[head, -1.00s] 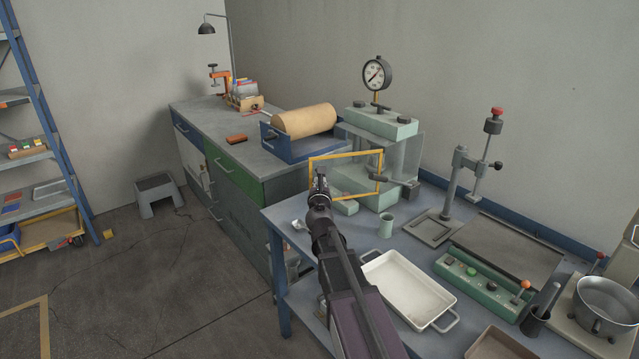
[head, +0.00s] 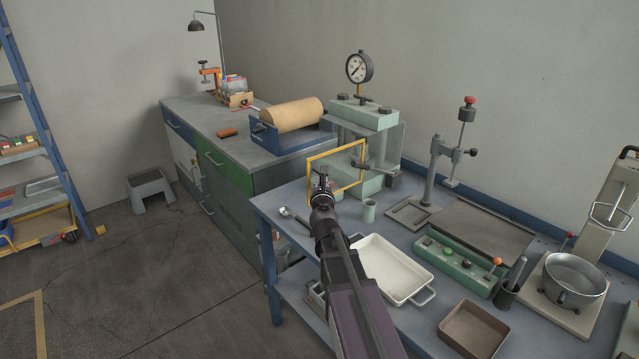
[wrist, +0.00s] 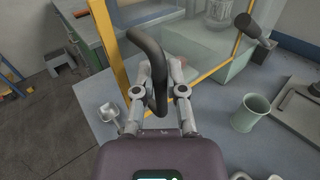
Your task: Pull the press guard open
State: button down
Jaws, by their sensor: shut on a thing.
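The press (head: 366,118) is pale green and stands at the back of the blue bench, with a round gauge on top. Its guard (head: 336,149) is a clear panel in a yellow frame, standing out from the press front at an angle; the frame also shows in the wrist view (wrist: 121,68). A black curved handle (wrist: 147,46) is on the guard's free side. My gripper (head: 322,184) is shut on this handle, with one finger on each side of it in the wrist view (wrist: 155,78). In the head view the gripper mostly hides the handle.
A green cup (head: 369,211) stands right of my gripper. A metal scoop (wrist: 110,112) lies to its left. A white tray (head: 392,270) is beside my arm. A black-ended lever (wrist: 252,29) juts from the press.

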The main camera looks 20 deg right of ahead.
jog(key=shift+a, duration=0.1)
jog(key=c, duration=0.7)
grip_release()
jog(key=v, duration=0.7)
jog(key=shift+s+r, duration=0.1)
jog(key=shift+s, duration=0.15)
